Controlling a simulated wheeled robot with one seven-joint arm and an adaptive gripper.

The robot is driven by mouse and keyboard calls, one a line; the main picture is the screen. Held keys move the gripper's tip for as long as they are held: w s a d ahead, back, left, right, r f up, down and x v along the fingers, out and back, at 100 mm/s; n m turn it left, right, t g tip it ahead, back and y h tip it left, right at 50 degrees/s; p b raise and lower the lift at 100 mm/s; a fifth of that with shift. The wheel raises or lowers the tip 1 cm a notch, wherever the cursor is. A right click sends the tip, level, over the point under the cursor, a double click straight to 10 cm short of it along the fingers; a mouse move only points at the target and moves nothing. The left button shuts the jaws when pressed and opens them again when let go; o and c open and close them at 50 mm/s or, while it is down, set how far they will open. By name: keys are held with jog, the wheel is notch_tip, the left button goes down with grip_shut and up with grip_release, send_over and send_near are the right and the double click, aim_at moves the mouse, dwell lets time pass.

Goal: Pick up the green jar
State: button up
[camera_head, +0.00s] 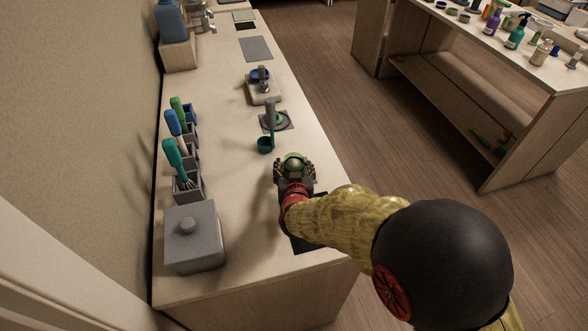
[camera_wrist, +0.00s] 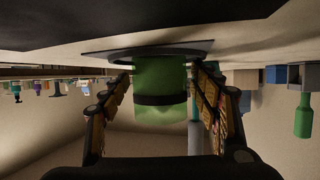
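The green jar (camera_wrist: 158,72) is a translucent green cylinder with a dark band around it. It fills the middle of the wrist view, where the picture looks upside down, and sits against a dark round base on the counter. In the head view its rounded green top (camera_head: 294,162) shows at the end of my arm. My gripper (camera_wrist: 161,76) has one finger on each side of the jar, both very close to its sides. I cannot tell whether they press on it. Part of the jar is hidden by my gripper in the head view.
A grey lidded box (camera_head: 194,238) and holders with brushes (camera_head: 176,158) line the left wall. The counter's right edge is close.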

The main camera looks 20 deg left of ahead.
jog(key=c, duration=1.1)
jog(key=shift+c, duration=0.3)
jog(key=shift+r, duration=0.15)
